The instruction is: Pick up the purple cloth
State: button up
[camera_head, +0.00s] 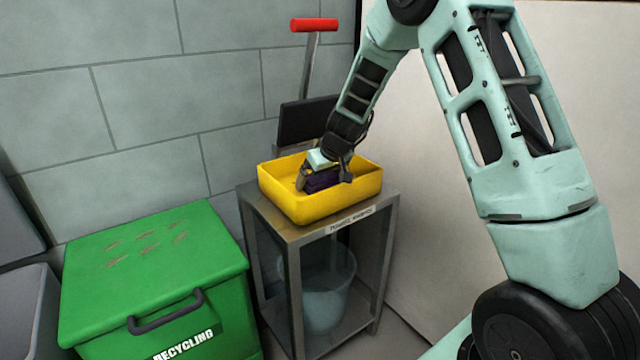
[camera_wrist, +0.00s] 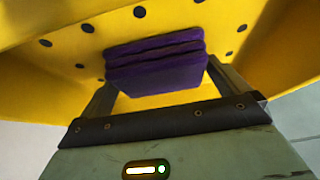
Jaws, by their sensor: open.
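The purple cloth (camera_head: 322,181) is a folded, layered pad inside the yellow tray (camera_head: 316,208) on the metal stand. In the wrist view the cloth (camera_wrist: 156,62) lies against the tray's yellow, hole-dotted floor (camera_wrist: 60,55). My gripper (camera_head: 325,180) reaches down into the tray over the cloth. In the wrist view my gripper (camera_wrist: 160,85) is open, with one finger on each side of the cloth. I cannot tell whether the fingers touch it. In the head view my gripper hides part of the cloth.
The tray rests on a metal stand (camera_head: 290,262) with a clear bucket (camera_head: 326,292) on its lower shelf. A green recycling bin (camera_head: 150,262) stands at the left. A red-handled tool (camera_head: 313,26) and a dark panel (camera_head: 304,120) stand behind the tray, close to my arm.

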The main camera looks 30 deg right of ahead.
aim_at(321, 177)
jog(key=c, duration=0.7)
jog(key=shift+r, duration=0.1)
jog(key=shift+s+r, duration=0.25)
jog(key=shift+r, duration=0.2)
notch_tip(321, 177, up, 6)
jog(key=p, duration=0.3)
jog(key=shift+s+r, duration=0.1)
jog(key=shift+r, duration=0.15)
jog(key=s+b, duration=0.5)
jog(key=s, duration=1.4)
jog(key=shift+s+d+f, duration=0.2)
jog(key=shift+d+f, duration=0.05)
jog(key=shift+d, duration=0.1)
jog(key=shift+o, duration=0.4)
